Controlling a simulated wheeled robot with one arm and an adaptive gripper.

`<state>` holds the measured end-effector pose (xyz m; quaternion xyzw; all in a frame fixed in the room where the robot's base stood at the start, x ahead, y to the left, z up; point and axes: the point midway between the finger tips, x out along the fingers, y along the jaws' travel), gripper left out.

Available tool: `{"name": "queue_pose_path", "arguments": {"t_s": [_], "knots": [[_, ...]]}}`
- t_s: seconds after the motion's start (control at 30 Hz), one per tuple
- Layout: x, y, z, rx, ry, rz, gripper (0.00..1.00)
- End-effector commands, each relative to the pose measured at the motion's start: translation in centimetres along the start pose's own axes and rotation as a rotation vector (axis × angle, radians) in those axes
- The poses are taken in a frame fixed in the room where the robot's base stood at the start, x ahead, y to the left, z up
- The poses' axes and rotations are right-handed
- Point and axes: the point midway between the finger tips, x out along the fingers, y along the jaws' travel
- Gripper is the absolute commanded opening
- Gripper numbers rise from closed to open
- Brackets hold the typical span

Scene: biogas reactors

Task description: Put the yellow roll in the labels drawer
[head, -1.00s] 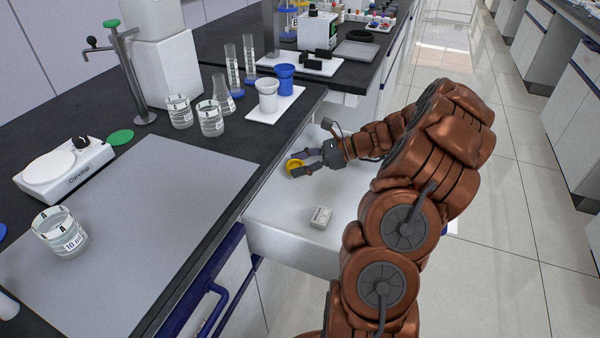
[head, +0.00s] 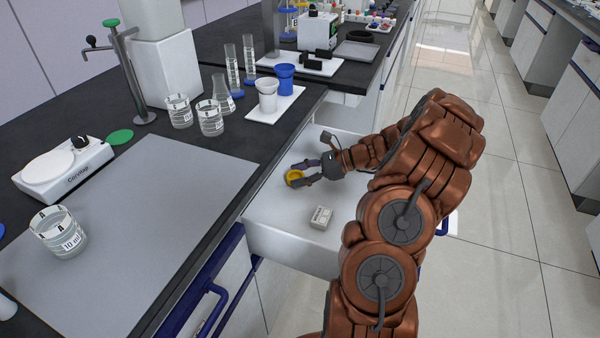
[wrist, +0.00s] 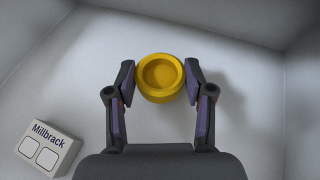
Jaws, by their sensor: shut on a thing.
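The yellow roll (head: 295,178) is between the fingers of my gripper (head: 303,176), inside the open white drawer (head: 272,236). In the wrist view the roll (wrist: 160,78) sits between the two fingertips of my gripper (wrist: 160,82), which are shut on its sides. The drawer's pale floor (wrist: 230,125) lies beneath it; whether the roll touches the floor I cannot tell. No label naming the drawer is readable in these views.
Beakers (head: 209,118) and a tray with cups (head: 275,108) stand on the dark bench beside the drawer. The drawer floor around the box has free room.

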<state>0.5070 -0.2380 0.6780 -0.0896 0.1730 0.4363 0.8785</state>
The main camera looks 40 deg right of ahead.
Motion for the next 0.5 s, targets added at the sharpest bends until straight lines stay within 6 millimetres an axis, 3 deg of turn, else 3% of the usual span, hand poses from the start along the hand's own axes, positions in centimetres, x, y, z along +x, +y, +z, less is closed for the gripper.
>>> {"name": "queue_pose_path", "arguments": {"t_s": [0.2, 0.23, 0.5], "knots": [[0.14, 0.02, -0.34, 0.000, 0.000, 0.000, 0.29], [0.14, 0.01, -0.34, 0.000, 0.000, 0.000, 0.53], [0.13, 0.01, -0.35, 0.000, 0.000, 0.000, 0.77]]}}
